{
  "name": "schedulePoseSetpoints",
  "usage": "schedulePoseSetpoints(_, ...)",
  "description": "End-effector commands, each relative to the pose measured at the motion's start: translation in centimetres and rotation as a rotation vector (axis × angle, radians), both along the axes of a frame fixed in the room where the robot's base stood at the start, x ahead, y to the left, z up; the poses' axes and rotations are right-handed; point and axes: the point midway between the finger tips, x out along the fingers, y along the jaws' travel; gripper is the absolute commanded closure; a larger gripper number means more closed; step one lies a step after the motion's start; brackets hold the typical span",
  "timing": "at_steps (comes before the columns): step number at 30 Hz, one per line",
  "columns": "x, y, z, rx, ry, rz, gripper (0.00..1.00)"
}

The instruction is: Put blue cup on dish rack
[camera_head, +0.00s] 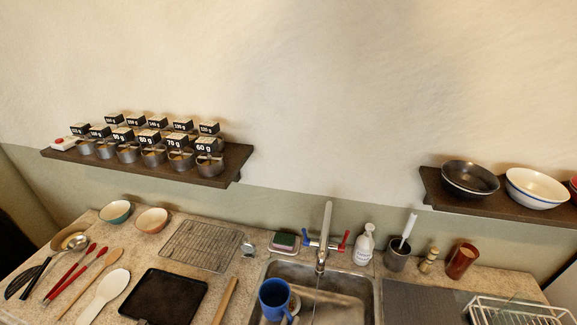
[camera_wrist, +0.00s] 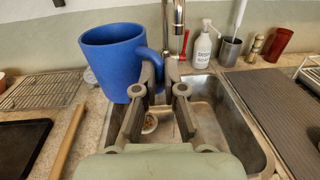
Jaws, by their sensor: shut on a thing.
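The blue cup (camera_wrist: 112,62) is upright at the front of my gripper (camera_wrist: 162,72) in the wrist view, with its handle between the fingertips. My gripper is shut on that handle. The cup hangs to the left of the fingers, over the left edge of the sink. In the head view the blue cup (camera_head: 274,297) shows at the bottom middle, over the sink's left part; my gripper is not clearly seen there. The dish rack (camera_head: 508,311) is a white wire rack at the lower right, partly cut off by the frame. A corner of it shows at the wrist view's right edge (camera_wrist: 312,70).
The faucet (camera_head: 324,238) stands behind the sink (camera_head: 362,290). A soap bottle (camera_head: 365,246), a dark holder (camera_head: 397,256), a pepper mill (camera_head: 429,261) and a red-brown tumbler (camera_head: 461,262) line the back. A grey ridged mat (camera_head: 422,303) lies between sink and rack. A wall shelf (camera_head: 440,197) hangs above.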

Motion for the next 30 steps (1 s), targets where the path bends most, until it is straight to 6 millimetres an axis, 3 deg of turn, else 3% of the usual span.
schedulePoseSetpoints(1,-0.6,0.0,3.6,-0.002,0.003,0.001,1.00)
schedulePoseSetpoints(6,-2.5,0.0,8.6,-0.003,0.001,0.005,1.00)
schedulePoseSetpoints(12,-4.4,0.1,12.7,-0.005,0.000,0.014,1.00)
schedulePoseSetpoints(17,-5.2,0.2,13.9,-0.004,-0.002,0.018,1.00)
schedulePoseSetpoints(30,-5.3,0.2,13.6,-0.005,-0.004,0.019,1.00)
